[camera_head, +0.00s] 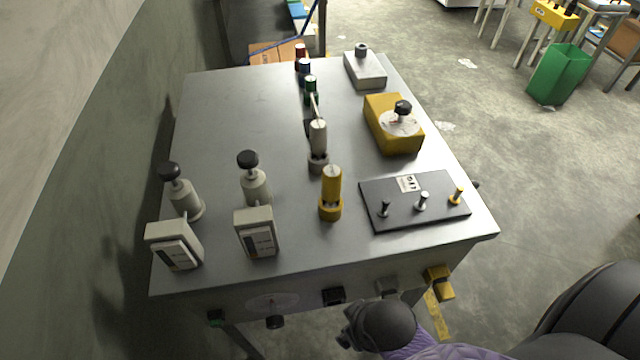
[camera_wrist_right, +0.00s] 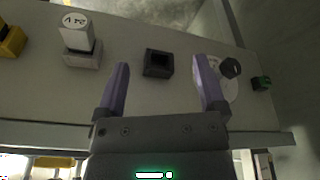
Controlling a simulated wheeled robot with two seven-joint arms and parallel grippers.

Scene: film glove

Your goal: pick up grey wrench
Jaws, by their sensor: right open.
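No plainly wrench-shaped tool shows, so I cannot tell for sure which thing is the grey wrench. A grey upright cylinder in a grey ring base (camera_head: 318,140) stands mid-table, behind a similar yellow one (camera_head: 332,187). On the table's front panel, a grey holder (camera_wrist_right: 82,58) carries a pale block with a marked round end (camera_wrist_right: 76,22). My right gripper (camera_wrist_right: 162,68) is open and empty, its purple fingers either side of a black square socket (camera_wrist_right: 158,64) on that panel. My right wrist covers part of the panel's lower area in the head view. My left gripper is out of view.
The metal table (camera_head: 240,110) bears two pale boxes with black-knobbed posts at front left, a black plate (camera_head: 400,218) with pegs, and a yellow box (camera_head: 392,125). A yellow holder (camera_head: 438,282) juts from the panel. A wall stands close on the left.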

